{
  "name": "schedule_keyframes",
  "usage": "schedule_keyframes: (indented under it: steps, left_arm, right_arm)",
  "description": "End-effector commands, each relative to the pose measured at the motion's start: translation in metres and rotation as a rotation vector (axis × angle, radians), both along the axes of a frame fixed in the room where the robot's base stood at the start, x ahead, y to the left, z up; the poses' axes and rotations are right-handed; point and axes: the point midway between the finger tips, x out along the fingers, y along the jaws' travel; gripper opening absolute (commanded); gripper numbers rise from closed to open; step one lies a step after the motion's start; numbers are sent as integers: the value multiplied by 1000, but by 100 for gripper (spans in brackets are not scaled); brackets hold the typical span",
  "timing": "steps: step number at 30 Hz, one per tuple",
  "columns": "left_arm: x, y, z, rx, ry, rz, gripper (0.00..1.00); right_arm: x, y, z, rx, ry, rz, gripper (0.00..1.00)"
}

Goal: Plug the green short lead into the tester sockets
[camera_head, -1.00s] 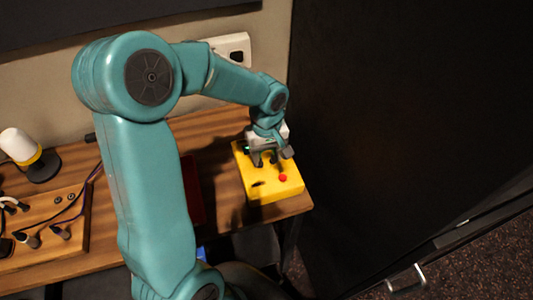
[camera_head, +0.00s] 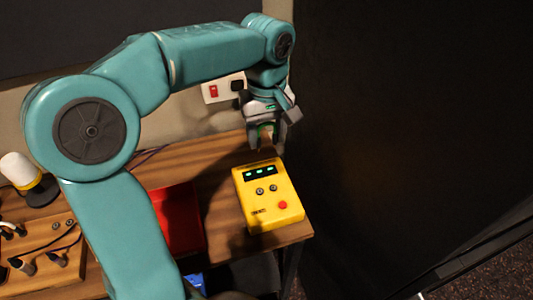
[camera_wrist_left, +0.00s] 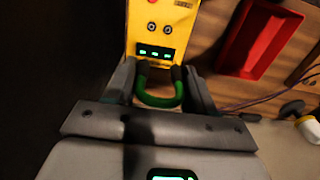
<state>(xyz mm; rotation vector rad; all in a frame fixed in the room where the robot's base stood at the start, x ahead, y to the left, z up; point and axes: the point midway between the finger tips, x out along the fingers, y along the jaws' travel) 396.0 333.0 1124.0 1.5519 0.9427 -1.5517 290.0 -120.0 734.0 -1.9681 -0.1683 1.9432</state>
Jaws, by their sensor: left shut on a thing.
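The yellow tester (camera_head: 285,188) stands at the right end of the wooden desk. Its display shows green lit marks. Its two round sockets (camera_head: 260,191) are in plain view with nothing in them. They also show in the left wrist view (camera_wrist_left: 152,27). My left gripper (camera_head: 266,142) is raised behind the tester's far edge, clear of it. It is shut on the green short lead (camera_wrist_left: 158,100), a curved green loop between the fingers in the left wrist view. My right gripper is not in view.
A red tray (camera_head: 180,222) lies left of the tester. A wooden board (camera_head: 70,262) with plugs and dark cables is at the far left, near a white and yellow lamp (camera_head: 20,172). A dark panel (camera_head: 400,130) closes the right.

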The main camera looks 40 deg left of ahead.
Motion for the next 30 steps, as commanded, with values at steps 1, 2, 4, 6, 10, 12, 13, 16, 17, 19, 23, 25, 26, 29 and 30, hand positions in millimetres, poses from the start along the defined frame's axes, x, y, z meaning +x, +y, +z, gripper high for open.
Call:
schedule_keyframes:
  steps: [1,2,4,6,10,12,13,16,17,19,23,25,26,29,30]
  left_arm:
    - [1,0,9,1,-3,0,18]
    - [1,0,13,1,-3,0,18]
    - [0,0,22,0,1,0,18]
    - [0,1,28,0,3,0,18]
    - [-1,0,24,-1,4,0,18]
    - [0,0,23,-1,2,0,18]
    - [0,0,23,-1,2,0,18]
    - [0,0,30,-1,0,0,18]
    - [0,0,33,-1,0,0,18]
    - [0,0,43,-1,0,-1,18]
    - [0,0,62,-1,0,-1,18]
    - [0,0,74,-1,0,-1,18]
    - [0,0,78,-1,0,-1,18]
    - [0,0,91,-1,0,-1,18]
    - [0,0,97,-1,0,-1,18]
  right_arm:
    - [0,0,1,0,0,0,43]
    - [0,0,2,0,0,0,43]
    - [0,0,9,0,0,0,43]
    - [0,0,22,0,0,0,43]
    - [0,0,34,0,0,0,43]
    - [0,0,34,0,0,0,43]
    - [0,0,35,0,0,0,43]
    - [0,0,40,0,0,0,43]
    - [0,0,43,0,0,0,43]
    - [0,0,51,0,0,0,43]
    - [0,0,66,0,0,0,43]
    - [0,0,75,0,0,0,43]
    - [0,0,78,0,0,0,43]
    - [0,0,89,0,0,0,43]
    - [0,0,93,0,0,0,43]
